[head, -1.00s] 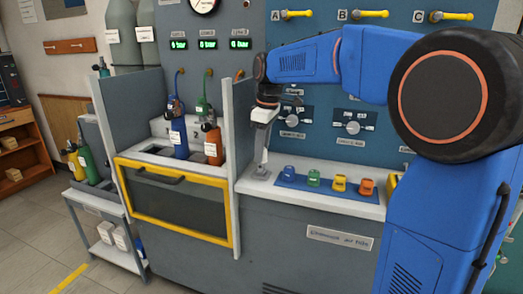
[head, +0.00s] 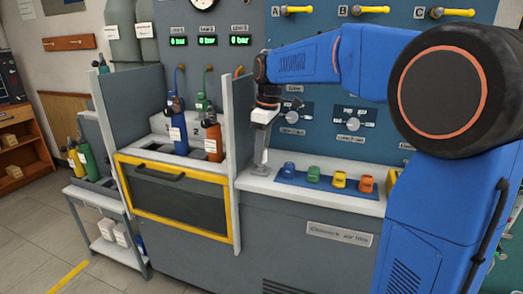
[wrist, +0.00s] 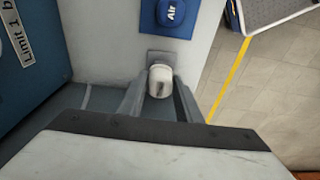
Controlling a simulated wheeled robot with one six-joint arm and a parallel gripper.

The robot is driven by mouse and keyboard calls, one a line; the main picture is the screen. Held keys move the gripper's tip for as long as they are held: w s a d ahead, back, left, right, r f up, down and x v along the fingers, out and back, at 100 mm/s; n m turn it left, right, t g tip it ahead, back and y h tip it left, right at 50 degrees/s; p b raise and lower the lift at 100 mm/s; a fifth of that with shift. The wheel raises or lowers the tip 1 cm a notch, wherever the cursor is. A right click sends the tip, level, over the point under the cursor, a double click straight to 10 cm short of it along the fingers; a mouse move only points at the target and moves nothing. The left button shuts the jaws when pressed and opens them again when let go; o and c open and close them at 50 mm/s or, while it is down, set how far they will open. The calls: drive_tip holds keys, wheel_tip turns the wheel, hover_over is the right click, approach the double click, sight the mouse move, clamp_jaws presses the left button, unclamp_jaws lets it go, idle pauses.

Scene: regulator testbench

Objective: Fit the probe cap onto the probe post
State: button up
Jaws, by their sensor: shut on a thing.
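My gripper (head: 261,163) points down at the left end of the white counter, beside the blue tray. In the wrist view my gripper (wrist: 160,96) has its two fingers on either side of a small whitish, rounded cap, the probe cap (wrist: 160,80), and is shut on it. The cap is right at a grey square base plate (wrist: 161,56) on the counter. I see no separate probe post; it may be hidden under the cap. I cannot tell whether the cap is seated or just above. The head view hides the cap between the fingers.
A blue tray (head: 324,189) with blue (head: 289,170), green (head: 313,174), yellow (head: 339,180) and orange (head: 365,184) caps lies just right of my gripper. A grey upright partition (head: 235,130) stands close on the left. The knob panel (head: 352,124) rises behind.

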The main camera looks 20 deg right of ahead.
drive_tip(key=shift+f, duration=0.7)
idle(0.4)
drive_tip(key=o, duration=1.3)
drive_tip(key=shift+c, duration=0.2)
drive_tip(key=shift+r, duration=0.1)
wheel_tip(320, 180, up, 17)
drive_tip(key=s+d, duration=0.1)
drive_tip(key=shift+d, duration=0.35)
drive_tip(key=shift+s, duration=0.25)
